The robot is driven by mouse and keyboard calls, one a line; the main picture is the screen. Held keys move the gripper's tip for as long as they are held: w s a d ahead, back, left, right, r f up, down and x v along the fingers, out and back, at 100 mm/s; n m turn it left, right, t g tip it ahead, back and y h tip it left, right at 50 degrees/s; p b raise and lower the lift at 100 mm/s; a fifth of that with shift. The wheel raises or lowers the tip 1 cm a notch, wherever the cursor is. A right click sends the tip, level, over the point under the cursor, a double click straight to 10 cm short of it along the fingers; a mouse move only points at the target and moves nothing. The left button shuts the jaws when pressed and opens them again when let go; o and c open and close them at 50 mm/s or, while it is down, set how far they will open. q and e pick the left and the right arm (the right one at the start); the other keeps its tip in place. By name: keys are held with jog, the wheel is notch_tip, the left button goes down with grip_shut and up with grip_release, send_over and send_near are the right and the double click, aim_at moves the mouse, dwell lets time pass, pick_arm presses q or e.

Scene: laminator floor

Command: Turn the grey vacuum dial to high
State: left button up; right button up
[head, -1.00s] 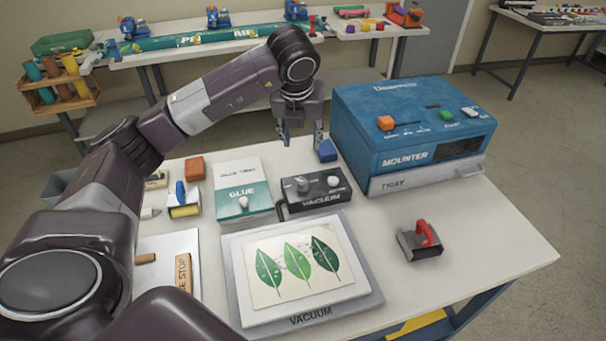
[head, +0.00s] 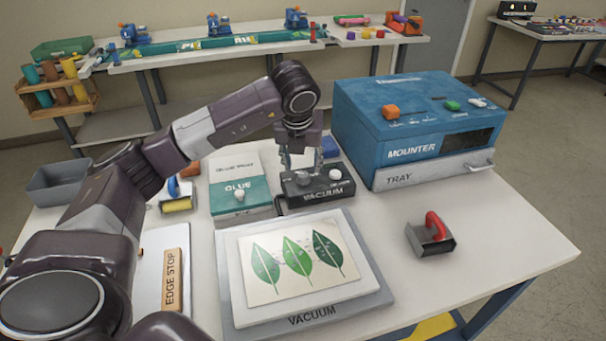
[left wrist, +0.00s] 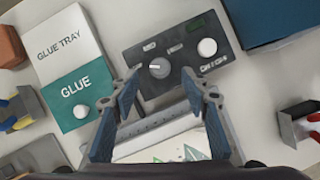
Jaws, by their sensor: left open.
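The black vacuum control box (head: 318,199) stands behind the vacuum plate (head: 380,297). Its grey dial (head: 303,180) is on the left of its top and a white knob (head: 335,174) is on the right. In the left wrist view the dial (left wrist: 159,68) has a pale pointer mark, and labels sit above it that I cannot read surely. My left gripper (head: 300,160) is open and points down above the dial. In the left wrist view its fingertips (left wrist: 160,73) appear on either side of the dial; contact cannot be told. My right gripper is not in view.
The blue mounter (head: 400,120) stands close to the right of the box. A glue tray box (head: 238,186) is close to the left. A red-handled tool (head: 432,236) lies at right. A leaf sheet (head: 293,262) lies on the plate. The table's right front is clear.

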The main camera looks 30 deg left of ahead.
aim_at(303, 174)
pick_arm(q)
jog(key=x, duration=0.4)
jog(key=shift+p, duration=0.4)
jog(key=shift+w+a+f, duration=0.15)
jog(key=shift+w+f, duration=0.1)
jog(key=shift+f, duration=0.4)
